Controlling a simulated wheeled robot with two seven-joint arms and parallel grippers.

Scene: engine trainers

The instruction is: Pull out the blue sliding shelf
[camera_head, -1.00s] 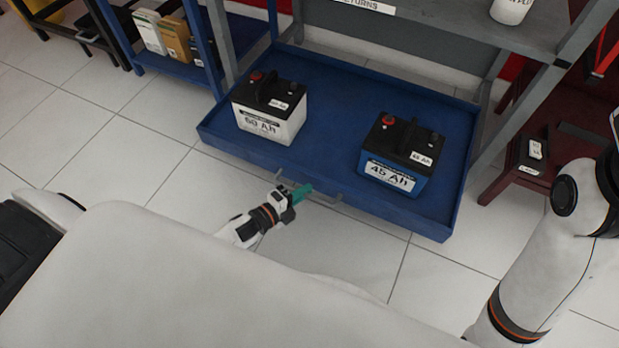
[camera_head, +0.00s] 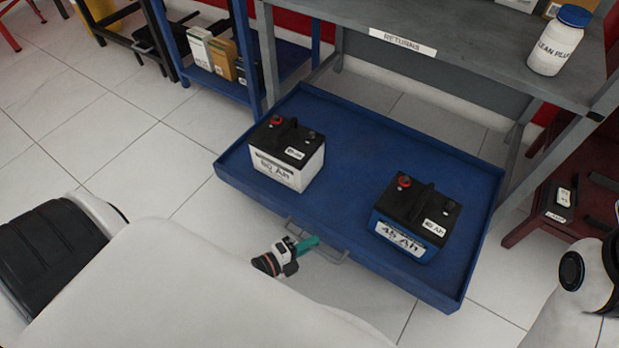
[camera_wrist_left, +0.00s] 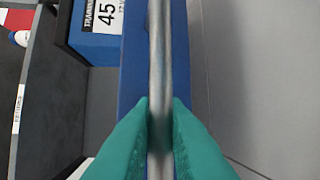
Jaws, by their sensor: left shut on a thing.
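The blue sliding shelf (camera_head: 345,155) stands out in front of the grey rack, low above the tiled floor. It carries a white-sided battery (camera_head: 287,155) on the left and a blue 45 Ah battery (camera_head: 415,218) on the right. A metal bar handle (camera_head: 333,258) is on its front edge. My left gripper (camera_head: 308,243) is at the handle's left part. In the left wrist view its green fingers (camera_wrist_left: 160,125) are shut on the handle bar (camera_wrist_left: 160,60), one on each side. My right gripper is out of view; part of my right arm shows at the right edge.
The grey rack (camera_head: 470,45) with a RETURNS label stands behind, a white bottle (camera_head: 558,42) on top. A blue shelf unit with boxes (camera_head: 210,55) is at the left. A dark red stand (camera_head: 560,180) is at the right. Floor in front of the shelf is clear.

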